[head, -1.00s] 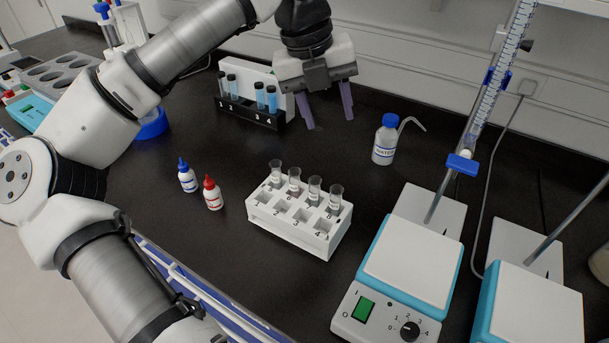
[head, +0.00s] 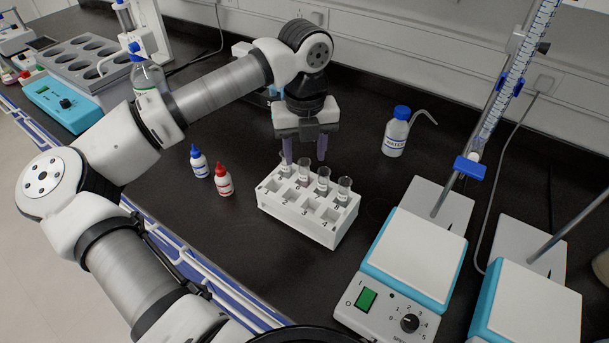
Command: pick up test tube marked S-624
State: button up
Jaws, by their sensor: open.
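Several clear test tubes stand upright in the back row of a white rack (head: 297,217). One test tube (head: 323,181) stands third from the left and another test tube (head: 344,190) stands at the right end. The labels are too small to read, so I cannot tell which tube is S-624. My gripper (head: 304,158) points down with its purple fingers apart and empty. It is just behind the rack's left part, close to the left tubes; I cannot tell whether it touches them.
Blue-capped (head: 199,162) and red-capped (head: 223,181) dropper bottles stand left of the rack. A wash bottle (head: 396,134) stands behind right. A hotplate stirrer (head: 415,255) with a burette stand is at the right. Bare black bench lies between rack and wash bottle.

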aim_at(304, 161)
jog(key=shift+f+p, duration=0.3)
jog(key=shift+f, duration=1.3)
grip_shut()
